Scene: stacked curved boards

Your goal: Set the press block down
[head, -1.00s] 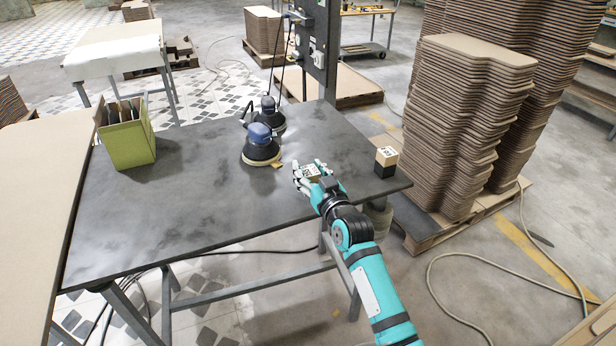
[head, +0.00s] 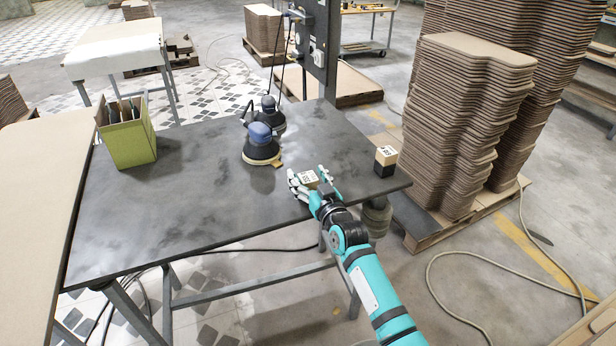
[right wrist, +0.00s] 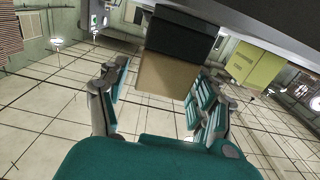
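The press block, tan with a printed label on top (head: 309,177), is at the front right part of the dark table (head: 200,205). In the right wrist view its tan face (right wrist: 168,76) and black part show just beyond my fingers. My right gripper (head: 311,180) has its fingers spread on either side of the block. In the right wrist view a gap shows between the left finger and the block (right wrist: 158,95). The block's underside is hidden in the head view, so its contact with the tabletop cannot be seen. My left gripper is not in view.
A similar tan and black block (head: 385,161) stands near the table's right corner. Two blue-topped sanders (head: 261,146) stand behind my gripper. A green box (head: 128,140) is at the left. Tall stacks of curved boards (head: 465,120) rise at the right. The table's middle is clear.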

